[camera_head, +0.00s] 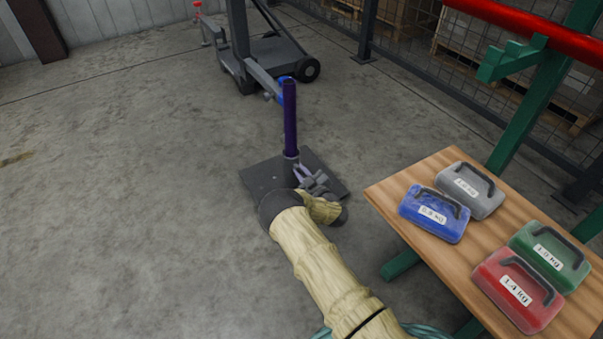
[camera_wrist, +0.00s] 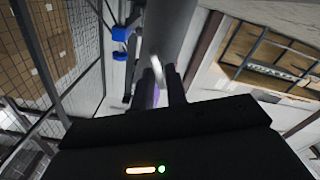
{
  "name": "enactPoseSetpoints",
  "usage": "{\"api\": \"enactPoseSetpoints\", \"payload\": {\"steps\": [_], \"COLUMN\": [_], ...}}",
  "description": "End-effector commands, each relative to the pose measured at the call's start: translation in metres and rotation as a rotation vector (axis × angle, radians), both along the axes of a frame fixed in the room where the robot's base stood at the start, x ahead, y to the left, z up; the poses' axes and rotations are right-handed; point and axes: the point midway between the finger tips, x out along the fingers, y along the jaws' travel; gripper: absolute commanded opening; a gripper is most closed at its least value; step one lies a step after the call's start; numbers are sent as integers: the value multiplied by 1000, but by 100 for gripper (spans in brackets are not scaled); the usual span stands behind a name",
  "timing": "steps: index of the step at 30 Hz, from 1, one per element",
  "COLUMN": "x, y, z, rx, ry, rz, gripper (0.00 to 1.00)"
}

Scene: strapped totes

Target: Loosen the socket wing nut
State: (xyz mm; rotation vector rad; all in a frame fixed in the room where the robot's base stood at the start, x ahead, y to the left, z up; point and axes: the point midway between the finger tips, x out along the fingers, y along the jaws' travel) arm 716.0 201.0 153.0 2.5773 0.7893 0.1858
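A dark purple post (camera_head: 290,118) stands upright in a socket on a flat dark base plate (camera_head: 262,178) on the floor. My gripper (camera_head: 300,171) is low at the right side of the socket, close to the foot of the post. In the wrist view, the two dark fingers of my gripper (camera_wrist: 159,80) are apart, with a small pale piece (camera_wrist: 157,68) between their tips. It may be the socket wing nut, but it is too small and covered to be sure. Whether the fingers press on it cannot be told. A broad grey upright shape rises just beyond the tips.
The floor at left is clear.

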Motion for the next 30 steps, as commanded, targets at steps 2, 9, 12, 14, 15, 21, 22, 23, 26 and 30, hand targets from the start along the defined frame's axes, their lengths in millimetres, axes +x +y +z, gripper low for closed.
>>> {"api": "enactPoseSetpoints", "payload": {"steps": [2,9,12,14,15,21,22,23,26,30], "x": [0,-1,-1,-1,-1,-2,-2,-2,-2,-2], "y": [0,-1,-1,-1,-1,0,0,0,0,0], "z": [-1,0,1,1,1,2,1,1,1,-1], "rx": [-1,-24,-52,-75,-92,-203,-221,-241,-306,-392], "ry": [1,-15,-33,-48,-60,-134,-146,-159,-204,-261], "rz": [0,0,-1,-1,-1,0,-1,-1,0,0], "gripper": [0,0,0,0,0,0,0,0,0,0]}}
